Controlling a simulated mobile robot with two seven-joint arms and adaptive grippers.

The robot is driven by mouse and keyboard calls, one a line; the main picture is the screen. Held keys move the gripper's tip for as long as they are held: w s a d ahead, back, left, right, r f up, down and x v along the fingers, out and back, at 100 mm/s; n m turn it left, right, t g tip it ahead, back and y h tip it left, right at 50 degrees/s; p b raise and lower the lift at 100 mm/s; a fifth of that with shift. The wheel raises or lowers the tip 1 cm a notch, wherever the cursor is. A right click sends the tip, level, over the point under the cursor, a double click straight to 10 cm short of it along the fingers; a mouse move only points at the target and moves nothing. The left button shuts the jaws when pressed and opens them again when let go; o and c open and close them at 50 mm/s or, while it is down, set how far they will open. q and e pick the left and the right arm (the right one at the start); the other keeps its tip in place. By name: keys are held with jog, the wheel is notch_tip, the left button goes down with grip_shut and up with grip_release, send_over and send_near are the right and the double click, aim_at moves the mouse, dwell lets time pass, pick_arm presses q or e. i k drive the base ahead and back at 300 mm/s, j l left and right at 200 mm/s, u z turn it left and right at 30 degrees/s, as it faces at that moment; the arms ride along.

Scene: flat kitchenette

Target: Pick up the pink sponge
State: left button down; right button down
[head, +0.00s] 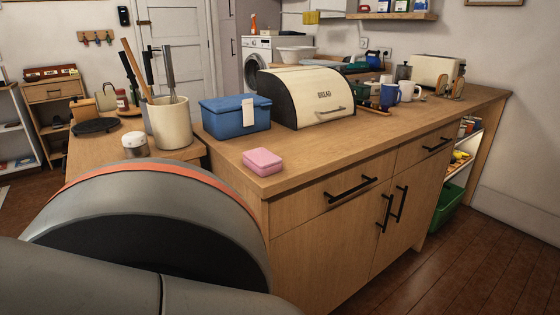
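The pink sponge (263,161) lies flat on the wooden counter (330,150), close to its front left corner. It sits in front of a blue lidded box (236,113) and apart from it. A large grey part of my arm with an orange band fills the lower left of the head view, just left of and below the sponge. Neither of my grippers shows in this view.
A cream bread box (320,97) stands behind the sponge. A utensil crock (171,122) and a small shaker (135,145) stand on the left counter. The counter's front right is clear.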

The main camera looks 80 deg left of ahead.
aim_at(264, 162)
jog(key=u, duration=2.15)
